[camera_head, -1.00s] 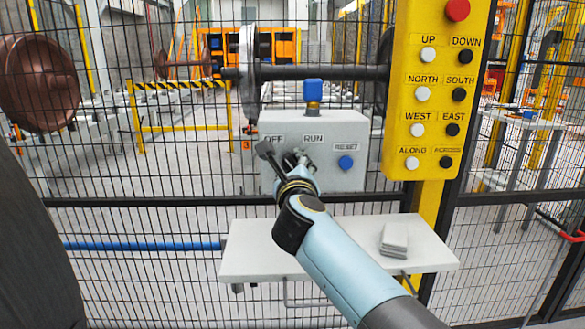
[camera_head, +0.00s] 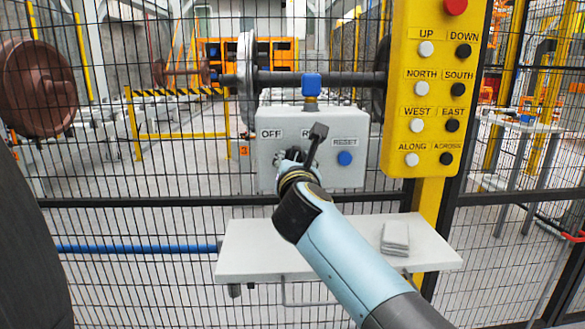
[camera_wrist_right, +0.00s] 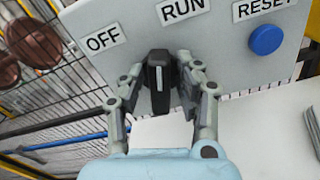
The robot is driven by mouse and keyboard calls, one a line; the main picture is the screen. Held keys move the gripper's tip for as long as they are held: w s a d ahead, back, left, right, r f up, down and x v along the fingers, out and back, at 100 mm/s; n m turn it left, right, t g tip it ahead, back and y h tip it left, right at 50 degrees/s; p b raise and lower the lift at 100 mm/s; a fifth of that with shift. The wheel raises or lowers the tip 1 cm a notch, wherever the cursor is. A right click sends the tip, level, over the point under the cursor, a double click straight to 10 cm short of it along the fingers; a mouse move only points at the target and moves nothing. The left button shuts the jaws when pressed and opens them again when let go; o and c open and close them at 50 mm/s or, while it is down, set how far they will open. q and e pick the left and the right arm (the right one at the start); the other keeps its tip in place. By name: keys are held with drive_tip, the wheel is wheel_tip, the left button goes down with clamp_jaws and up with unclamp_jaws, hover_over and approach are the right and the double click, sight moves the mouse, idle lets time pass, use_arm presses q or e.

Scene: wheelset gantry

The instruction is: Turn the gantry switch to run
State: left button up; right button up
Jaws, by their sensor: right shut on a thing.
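The gantry switch is a black knob (camera_wrist_right: 157,80) with a white line, on the front of the light grey control box (camera_head: 264,172). In the right wrist view, my right gripper (camera_wrist_right: 160,85) is shut on this knob, a finger on each side. The white line points between the OFF label (camera_wrist_right: 103,41) and the RUN label (camera_wrist_right: 183,8), nearer RUN. In the head view my right gripper (camera_head: 287,162) hides most of the knob, and my wrist partly covers RUN. My left gripper is not in view.
A blue RESET button (camera_head: 344,158) sits right of the switch. A yellow pendant (camera_head: 432,100) with several buttons hangs to the right. Mesh fence stands behind.

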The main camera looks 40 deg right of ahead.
drive_tip(key=m+b, duration=0.2)
drive_tip(key=m, duration=0.3)
drive_tip(key=shift+d+f+b, duration=0.1)
drive_tip(key=shift+b, duration=0.25)
idle(0.4)
drive_tip(key=o, duration=0.9)
drive_tip(key=shift+c, duration=0.2)
drive_tip(key=shift+s, duration=0.1)
drive_tip(key=v, duration=0.7)
drive_tip(key=shift+s, duration=0.15)
